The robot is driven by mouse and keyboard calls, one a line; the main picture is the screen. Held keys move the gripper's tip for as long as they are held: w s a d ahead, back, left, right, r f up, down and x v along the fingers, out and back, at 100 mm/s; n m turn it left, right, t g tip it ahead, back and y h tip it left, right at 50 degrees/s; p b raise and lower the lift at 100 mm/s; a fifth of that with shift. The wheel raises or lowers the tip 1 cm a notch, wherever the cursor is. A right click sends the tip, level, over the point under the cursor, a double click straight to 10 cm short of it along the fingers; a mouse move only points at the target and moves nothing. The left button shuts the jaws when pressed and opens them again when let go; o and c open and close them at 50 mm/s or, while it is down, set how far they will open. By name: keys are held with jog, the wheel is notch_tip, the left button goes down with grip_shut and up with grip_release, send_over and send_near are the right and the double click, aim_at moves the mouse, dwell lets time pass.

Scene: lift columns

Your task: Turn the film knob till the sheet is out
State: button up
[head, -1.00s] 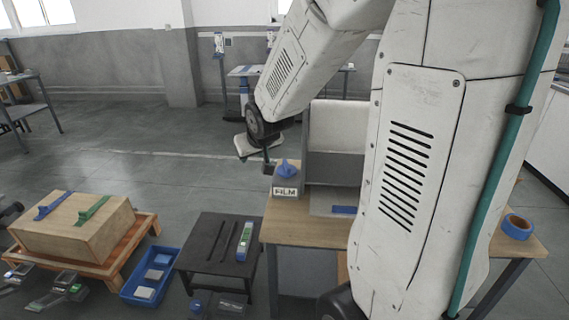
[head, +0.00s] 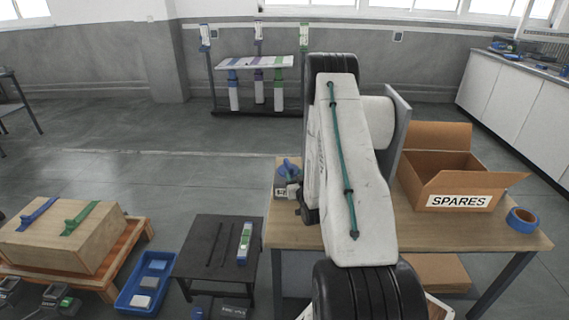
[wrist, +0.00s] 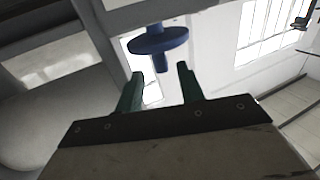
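The blue film knob (head: 288,168) sits on the small box labelled FILM (head: 280,191) at the left end of the wooden table, partly covered by my arm's end. In the wrist view the knob (wrist: 158,42) shows as a blue disc with a stem. My gripper (wrist: 160,74) has its two green fingers apart, with nothing held. The knob lies just beyond the fingertips, its stem roughly in line with the gap; whether they touch is unclear. The film sheet is not visible; my arm covers the table's middle.
An upright grey panel (head: 397,125) stands behind my arm. An open SPARES box (head: 440,180) and blue tape (head: 521,219) are on the table's right. A black stand (head: 205,262), a blue tray (head: 133,301) and a large box (head: 50,245) are at left.

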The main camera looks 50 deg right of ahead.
aim_at(285, 159)
jog(key=x, duration=0.8)
jog(key=shift+a, duration=0.1)
jog(key=shift+c, duration=0.4)
grip_shut()
